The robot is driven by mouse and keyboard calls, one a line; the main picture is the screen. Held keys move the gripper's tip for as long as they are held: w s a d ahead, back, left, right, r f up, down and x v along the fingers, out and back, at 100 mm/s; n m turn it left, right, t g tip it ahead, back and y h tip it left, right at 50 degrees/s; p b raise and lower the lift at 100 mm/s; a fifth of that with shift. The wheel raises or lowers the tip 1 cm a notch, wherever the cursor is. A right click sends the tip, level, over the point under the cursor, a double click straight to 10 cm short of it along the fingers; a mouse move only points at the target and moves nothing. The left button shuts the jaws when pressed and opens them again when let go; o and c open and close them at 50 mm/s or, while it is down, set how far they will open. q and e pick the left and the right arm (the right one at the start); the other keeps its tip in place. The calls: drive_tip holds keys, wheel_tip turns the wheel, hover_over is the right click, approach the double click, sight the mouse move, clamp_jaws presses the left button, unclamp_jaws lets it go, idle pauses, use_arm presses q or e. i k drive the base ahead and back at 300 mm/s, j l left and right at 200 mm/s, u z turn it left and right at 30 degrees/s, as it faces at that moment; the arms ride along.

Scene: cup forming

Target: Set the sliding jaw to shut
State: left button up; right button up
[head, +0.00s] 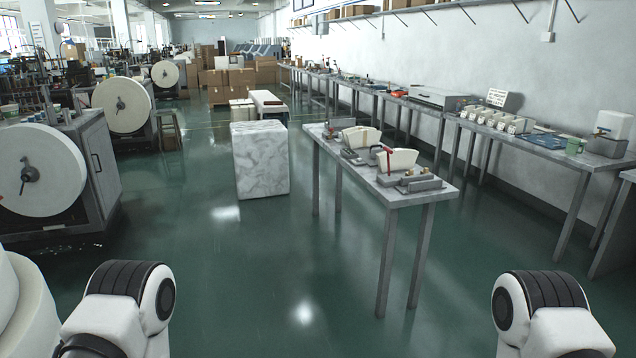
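A narrow grey table (408,200) stands ahead, right of centre. On it are two small grey metal fixtures, a nearer one (420,184) and a farther one (350,155). Each has a cream fan-shaped piece beside it, one nearer (398,160) and one farther (361,137). A red upright part (388,158) stands at the nearer fixture, and a smaller red part shows at the farther one. The sliding jaw is too small to make out, and I cannot tell its position. Only rounded white and black links of my arms show at the bottom corners. Neither gripper is in view.
A marble-patterned block (260,160) stands left of the table. A long bench (520,140) with boxes and trays runs along the right wall. Machines with large white reels (40,170) line the left. Green floor (250,270) is clear in front.

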sight(372, 152)
drive_tip(key=i+u, duration=0.35)
drive_tip(key=i, duration=2)
